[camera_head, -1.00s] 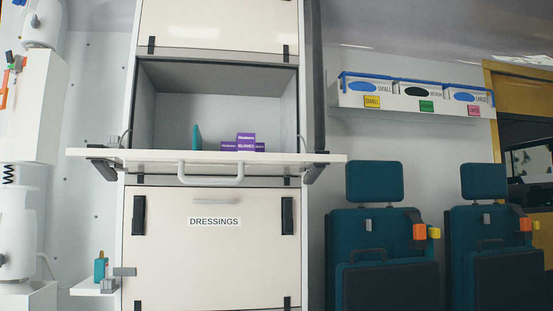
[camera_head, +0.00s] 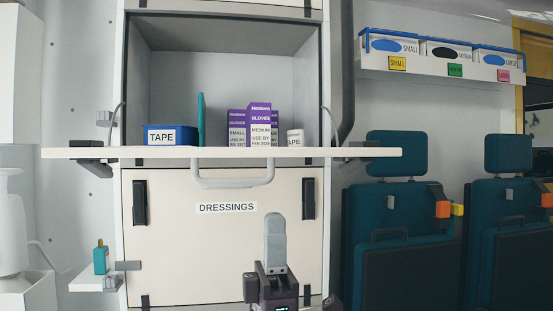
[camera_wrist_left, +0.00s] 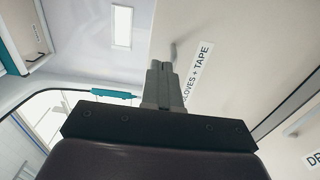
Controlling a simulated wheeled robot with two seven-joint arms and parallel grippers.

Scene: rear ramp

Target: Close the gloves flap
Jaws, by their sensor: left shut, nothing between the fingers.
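The gloves flap (camera_head: 110,153) is a white panel standing out level below the open gloves compartment (camera_head: 240,75). Its grey bar handle (camera_head: 232,182) hangs under the front edge. In the left wrist view the flap's outer face (camera_wrist_left: 235,60) shows from below, with a "GLOVES + TAPE" label (camera_wrist_left: 197,75) and a grey handle part (camera_wrist_left: 173,50). My left gripper (camera_head: 275,225) is shut and empty, pointing up below and right of the handle, in front of the dressings door (camera_head: 180,240). Its fingers (camera_wrist_left: 160,70) appear close to the label. My right gripper is out of view.
Glove boxes (camera_head: 261,125), a blue tape box (camera_head: 170,136) and a teal item (camera_head: 201,120) stand inside the compartment. A small shelf with a teal bottle (camera_head: 101,259) is lower left. Teal seats (camera_head: 400,240) and a glove dispenser (camera_head: 440,62) are right.

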